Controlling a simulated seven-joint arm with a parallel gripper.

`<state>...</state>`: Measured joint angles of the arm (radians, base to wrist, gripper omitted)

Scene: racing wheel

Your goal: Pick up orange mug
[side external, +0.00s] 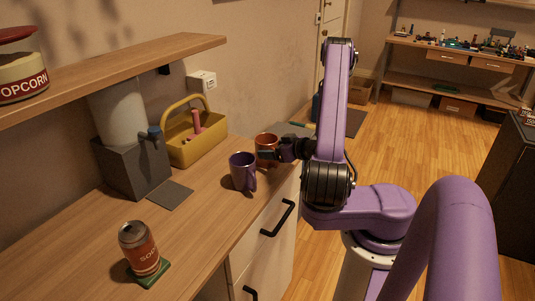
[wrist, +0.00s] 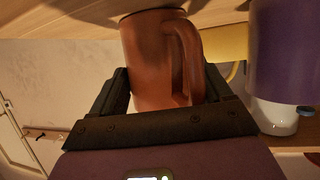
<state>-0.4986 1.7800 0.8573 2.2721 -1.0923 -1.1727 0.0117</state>
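The orange mug (side external: 266,143) stands upright on the wooden counter in the side view, behind and right of a purple mug (side external: 243,172). My gripper (side external: 268,155) is at the orange mug, low on its right side. In the wrist view the orange mug (wrist: 158,60) lies between the two dark fingers of my gripper (wrist: 165,92), with its handle toward the right finger. The fingers are spread to either side of the mug. Whether they press on it is hard to tell. The purple mug (wrist: 285,50) is close by on the right in the wrist view.
A yellow caddy (side external: 196,140) stands behind the mugs, and a grey dispenser (side external: 130,165) is to its left. A soda can (side external: 138,247) sits on a green coaster at the front left. A wooden shelf (side external: 110,72) overhangs the back of the counter (side external: 195,215).

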